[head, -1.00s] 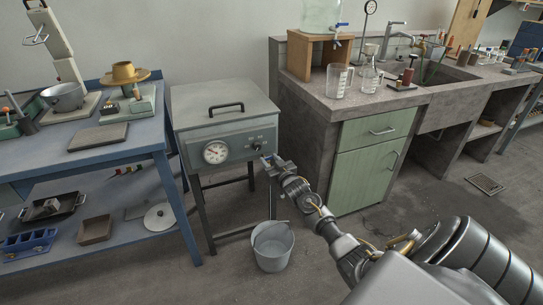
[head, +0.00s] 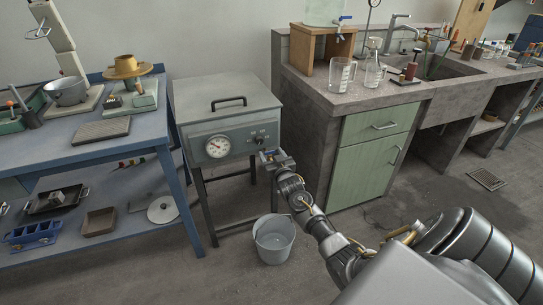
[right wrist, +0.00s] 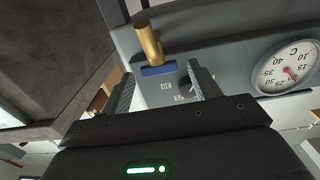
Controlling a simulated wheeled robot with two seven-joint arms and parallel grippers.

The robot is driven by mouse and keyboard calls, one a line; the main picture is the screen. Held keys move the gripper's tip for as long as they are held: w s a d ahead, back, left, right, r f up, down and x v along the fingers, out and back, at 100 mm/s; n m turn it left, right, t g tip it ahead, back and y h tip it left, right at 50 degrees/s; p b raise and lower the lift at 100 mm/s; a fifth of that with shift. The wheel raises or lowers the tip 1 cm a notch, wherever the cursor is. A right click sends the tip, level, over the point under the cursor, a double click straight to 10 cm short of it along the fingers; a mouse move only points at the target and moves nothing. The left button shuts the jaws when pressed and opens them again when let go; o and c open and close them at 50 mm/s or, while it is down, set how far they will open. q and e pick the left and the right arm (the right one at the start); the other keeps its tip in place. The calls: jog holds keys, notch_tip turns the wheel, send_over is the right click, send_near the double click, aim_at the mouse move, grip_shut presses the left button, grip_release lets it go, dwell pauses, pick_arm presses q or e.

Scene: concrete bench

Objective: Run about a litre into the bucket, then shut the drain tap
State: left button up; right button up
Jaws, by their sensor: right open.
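The drain tap (right wrist: 149,42) is brass with a blue lever (right wrist: 158,71) lying crosswise at its end in the right wrist view. It is on the front of a grey bath (head: 225,106) with a round dial (head: 218,147). My right gripper (head: 272,157) is at the bath's front right, hiding most of the tap in the head view. Its fingers are open, one on each side of the blue lever; I cannot tell whether they touch it. The pale bucket (head: 273,240) stands upright on the floor below. I see no clear stream or water level. My left gripper is not in view.
A blue bench (head: 150,148) with pans and tools stands left of the bath. On the right is a concrete bench (head: 318,92) with green cupboard fronts, glass jugs (head: 341,75) and a sink. The floor around the bucket is clear, with a drain grate (head: 487,179) at far right.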

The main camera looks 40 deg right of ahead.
jog(key=shift+s+a, duration=0.15)
jog(key=shift+s, duration=0.15)
pick_arm(q)
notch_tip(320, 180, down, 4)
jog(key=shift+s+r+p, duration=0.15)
jog(key=shift+p, duration=0.7)
pick_arm(e)
jog(key=v, duration=1)
